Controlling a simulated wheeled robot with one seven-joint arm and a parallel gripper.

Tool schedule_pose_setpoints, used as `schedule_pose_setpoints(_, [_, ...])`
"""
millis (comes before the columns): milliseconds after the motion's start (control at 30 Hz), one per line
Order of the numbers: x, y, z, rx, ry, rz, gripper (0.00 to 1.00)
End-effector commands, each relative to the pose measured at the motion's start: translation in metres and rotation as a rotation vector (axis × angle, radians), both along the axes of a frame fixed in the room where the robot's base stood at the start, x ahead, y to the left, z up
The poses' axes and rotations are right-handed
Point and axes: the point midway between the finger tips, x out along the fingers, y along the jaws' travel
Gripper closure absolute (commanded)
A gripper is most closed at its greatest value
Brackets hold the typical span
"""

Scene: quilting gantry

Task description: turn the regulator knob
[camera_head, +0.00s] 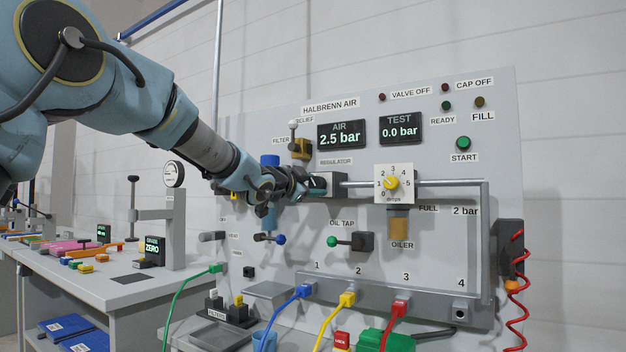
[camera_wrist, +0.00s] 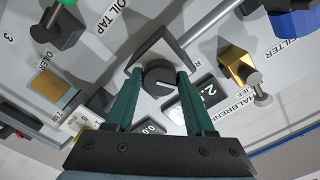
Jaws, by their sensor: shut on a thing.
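The regulator knob (camera_wrist: 158,82) is a dark round knob with a pale pointer line, on a grey square block. In the wrist view it sits between the two green fingers of my gripper (camera_wrist: 160,76), which is shut on it. In the head view my gripper (camera_head: 306,186) reaches the grey regulator block (camera_head: 335,184) from the left and hides the knob. The AIR display (camera_head: 341,134) above it reads 2.5 bar. The TEST display (camera_head: 400,129) reads 0.0 bar.
A yellow drops dial (camera_head: 392,183) and the oiler (camera_head: 398,221) are right of the regulator. The brass relief valve (camera_head: 300,148) stands above my gripper. The green-knobbed oil tap (camera_head: 352,241) is below. A pipe (camera_head: 440,183) runs right. Coloured hoses plug in lower down.

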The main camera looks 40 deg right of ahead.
Motion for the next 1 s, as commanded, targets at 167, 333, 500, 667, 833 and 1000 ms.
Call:
schedule_pose_setpoints(167, [0.0013, 0.0005, 0.0001, -0.034, 0.145, 0.003, 1.00])
schedule_pose_setpoints(333, [0.0008, 0.0003, -0.0001, -0.064, 0.256, 0.002, 1.00])
schedule_pose_setpoints(500, [0.0007, 0.0004, -0.0007, -0.086, 0.334, 0.002, 1.00])
schedule_pose_setpoints(667, [0.0003, 0.0003, -0.0015, -0.096, 0.377, 0.001, 1.00])
schedule_pose_setpoints(833, [-0.0002, -0.0001, -0.0021, -0.101, 0.396, 0.001, 1.00])
schedule_pose_setpoints(1000, [-0.0003, -0.0001, -0.0024, -0.101, 0.399, 0.001, 1.00])
